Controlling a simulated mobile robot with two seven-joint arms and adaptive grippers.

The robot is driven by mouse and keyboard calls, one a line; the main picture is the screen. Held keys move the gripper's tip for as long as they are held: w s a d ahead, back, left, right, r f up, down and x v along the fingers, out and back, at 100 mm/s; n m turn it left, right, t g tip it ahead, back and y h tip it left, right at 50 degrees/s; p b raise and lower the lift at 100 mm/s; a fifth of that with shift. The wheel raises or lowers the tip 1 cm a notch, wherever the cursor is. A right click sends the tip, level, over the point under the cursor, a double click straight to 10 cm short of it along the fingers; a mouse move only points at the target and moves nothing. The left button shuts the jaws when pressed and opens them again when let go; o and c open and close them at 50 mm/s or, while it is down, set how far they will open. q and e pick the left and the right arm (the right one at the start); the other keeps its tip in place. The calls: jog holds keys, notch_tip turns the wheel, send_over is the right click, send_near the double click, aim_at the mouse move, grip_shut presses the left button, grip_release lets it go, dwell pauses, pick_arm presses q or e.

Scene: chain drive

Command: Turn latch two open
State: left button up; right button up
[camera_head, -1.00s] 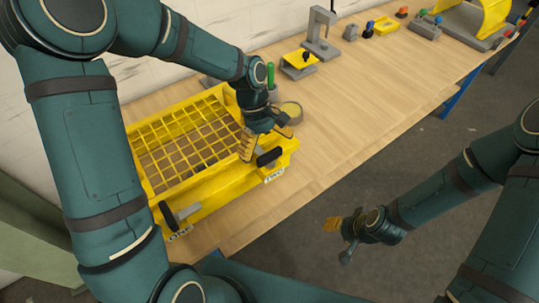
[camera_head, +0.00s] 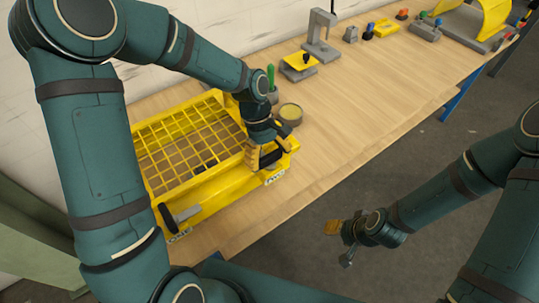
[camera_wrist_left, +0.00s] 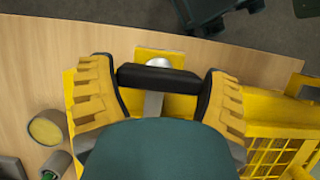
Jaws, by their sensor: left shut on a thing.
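Latch two has a black handle (camera_head: 271,158) on a grey arm, at the right front corner of the yellow guard box (camera_head: 215,187), by the label TWO (camera_head: 275,177). My left gripper (camera_head: 268,151) is shut on this handle. In the left wrist view the black handle (camera_wrist_left: 158,78) lies crosswise between the two yellow-padded fingers, and its grey arm (camera_wrist_left: 153,104) runs back under the gripper. Latch one (camera_head: 186,214), with a black handle, sits at the box's left front corner by the label ONE. My right gripper (camera_head: 341,243) is open and empty, off the table.
The yellow grid lid (camera_head: 185,140) covers the box. A round cup with a yellow top (camera_head: 290,113) and a pot with a green-handled thing (camera_head: 271,76) stand close behind my left gripper. A grey stand (camera_head: 320,40) is farther back. The table's right middle is clear.

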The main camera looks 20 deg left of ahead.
pick_arm(q)
jog(key=shift+m, duration=0.3)
jog(key=m+g+y+p, duration=0.1)
jog(key=m, duration=0.2)
jog(key=shift+d+r+p, duration=0.1)
jog(key=shift+p, duration=0.2)
jog(key=m, duration=0.2)
jog(key=m+y+p, duration=0.1)
jog(key=m, duration=0.2)
jog(key=shift+g+y, duration=0.3)
jog(key=shift+g, duration=0.1)
jog(key=m+y, duration=0.1)
jog(key=m, duration=0.3)
jog(key=shift+y+p, duration=0.3)
jog(key=shift+y, duration=0.1)
jog(key=shift+m+t+y, duration=0.25)
jog(key=shift+m+y, duration=0.2)
jog(key=shift+m, duration=0.9)
jog(key=shift+m+t+y, duration=0.25)
jog(key=shift+m+y, duration=0.2)
jog(key=shift+m, duration=0.9)
jog(key=o, duration=1)
jog(key=shift+s, duration=0.1)
